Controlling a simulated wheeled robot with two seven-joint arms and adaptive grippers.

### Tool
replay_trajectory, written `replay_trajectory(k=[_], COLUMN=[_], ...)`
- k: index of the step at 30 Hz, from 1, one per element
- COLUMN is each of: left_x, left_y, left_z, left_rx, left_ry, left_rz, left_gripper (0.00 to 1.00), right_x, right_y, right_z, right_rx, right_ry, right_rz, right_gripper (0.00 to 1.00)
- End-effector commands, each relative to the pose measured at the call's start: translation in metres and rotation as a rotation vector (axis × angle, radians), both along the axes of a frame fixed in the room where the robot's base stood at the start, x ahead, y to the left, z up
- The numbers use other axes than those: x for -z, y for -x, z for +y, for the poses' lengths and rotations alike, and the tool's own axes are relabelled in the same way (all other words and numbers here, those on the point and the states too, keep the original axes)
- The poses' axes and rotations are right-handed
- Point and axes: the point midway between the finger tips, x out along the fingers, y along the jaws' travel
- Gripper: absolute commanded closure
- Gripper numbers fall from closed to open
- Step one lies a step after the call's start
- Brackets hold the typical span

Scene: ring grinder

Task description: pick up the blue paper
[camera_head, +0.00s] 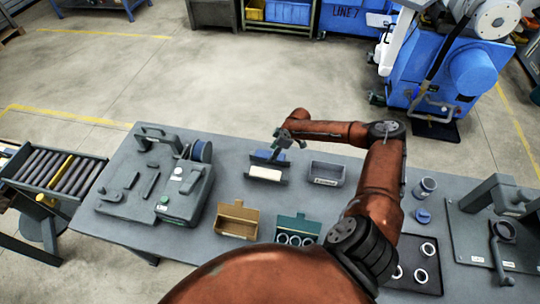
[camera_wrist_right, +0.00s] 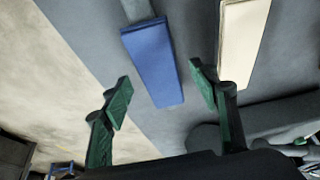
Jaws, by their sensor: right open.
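The blue paper (camera_head: 270,156) lies at the back of the table, in a grey holder behind a cream-white block. In the right wrist view the blue paper (camera_wrist_right: 153,62) is a flat blue strip seen ahead of my right gripper (camera_wrist_right: 161,92). Its two green fingers are apart, one on either side of the strip's near end in the picture, with nothing between them in contact. In the head view my right gripper (camera_head: 283,140) is just above the blue paper and partly covers it. My left gripper is not in view.
The cream-white block (camera_head: 265,173) is beside the blue paper, and also shows in the wrist view (camera_wrist_right: 241,45). A grey bin (camera_head: 326,174) stands to the right. A cardboard box (camera_head: 237,219) and a green box with rings (camera_head: 298,227) are nearer. A grey machine (camera_head: 180,195) is left.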

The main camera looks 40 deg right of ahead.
Motion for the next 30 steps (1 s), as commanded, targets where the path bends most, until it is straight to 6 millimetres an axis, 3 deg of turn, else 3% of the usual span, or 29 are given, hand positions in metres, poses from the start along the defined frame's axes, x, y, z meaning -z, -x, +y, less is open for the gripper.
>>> replay_trajectory(k=[3, 6, 21, 30], left_x=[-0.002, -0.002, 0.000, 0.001], left_y=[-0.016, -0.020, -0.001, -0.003], left_z=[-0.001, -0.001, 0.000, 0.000], left_rx=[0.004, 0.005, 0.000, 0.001], left_ry=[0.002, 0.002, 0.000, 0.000], left_rz=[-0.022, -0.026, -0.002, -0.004], left_gripper=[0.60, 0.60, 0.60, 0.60], right_x=[0.002, 0.002, 0.001, -0.001], right_y=[-0.001, -0.001, -0.001, -0.001], right_z=[0.001, 0.001, 0.000, 0.000], right_rx=[-0.001, -0.001, 0.000, 0.000], right_ry=[0.000, 0.000, 0.000, 0.000], right_rz=[-0.002, -0.002, -0.001, -0.001], right_gripper=[0.45, 0.45, 0.77, 0.77])
